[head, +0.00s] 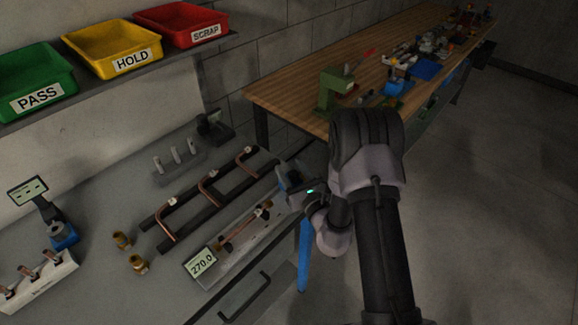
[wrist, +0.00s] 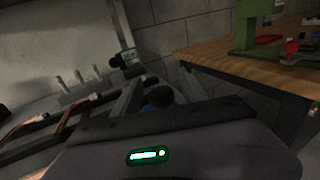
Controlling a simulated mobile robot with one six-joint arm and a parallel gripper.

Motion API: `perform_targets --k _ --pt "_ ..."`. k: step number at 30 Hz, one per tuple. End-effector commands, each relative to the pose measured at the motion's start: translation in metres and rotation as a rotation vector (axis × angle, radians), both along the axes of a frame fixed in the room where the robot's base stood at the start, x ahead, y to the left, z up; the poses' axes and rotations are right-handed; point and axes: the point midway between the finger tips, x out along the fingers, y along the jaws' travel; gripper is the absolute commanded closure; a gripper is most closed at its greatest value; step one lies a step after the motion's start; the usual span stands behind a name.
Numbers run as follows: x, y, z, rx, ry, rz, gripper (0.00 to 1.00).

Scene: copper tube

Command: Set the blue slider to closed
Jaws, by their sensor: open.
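I cannot tell for sure which blue part is the slider. A small blue-based fixture (head: 65,238) with a grey round piece stands at the left of the grey bench. In the wrist view a dark blue rounded part (wrist: 160,97) shows just past the dark edge of my wrist; what it belongs to is unclear. My gripper (head: 285,178) is open, at the bench's right edge, beside the measuring fixture (head: 238,255) holding a copper tube (head: 240,230). Its fingertips are small and dark in the head view. No open or closed marking is readable.
Dark rails (head: 205,190) carry several bent copper tubes. Brass fittings (head: 137,263) and a display reading 270.0 (head: 202,263) are at the bench front. Green PASS (head: 35,85), yellow HOLD (head: 112,45) and red SCRAP (head: 182,20) bins sit on a shelf. A cluttered wooden workbench (head: 300,90) stands behind.

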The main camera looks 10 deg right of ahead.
Motion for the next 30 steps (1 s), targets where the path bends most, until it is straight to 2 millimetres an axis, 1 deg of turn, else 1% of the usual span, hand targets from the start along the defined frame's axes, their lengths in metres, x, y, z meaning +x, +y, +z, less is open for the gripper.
perform_targets --k 1,4,12,17,18,20,30 --pt "0.0052 0.0016 -0.0002 -0.001 -0.001 0.001 0.49" --pt "0.0117 0.0031 -0.0001 0.0 0.0 0.0 0.49" --pt "0.0133 0.0034 -0.0001 0.001 0.001 0.0 0.49" --pt "0.0131 0.0032 -0.0001 0.001 0.001 0.0 0.81" --pt "0.0131 0.0032 -0.0001 0.0 0.001 0.0 0.89" --pt "0.0131 0.0032 -0.0001 0.0 0.001 0.0 1.0" --pt "0.013 0.0032 -0.0001 0.0 0.001 0.0 1.0"
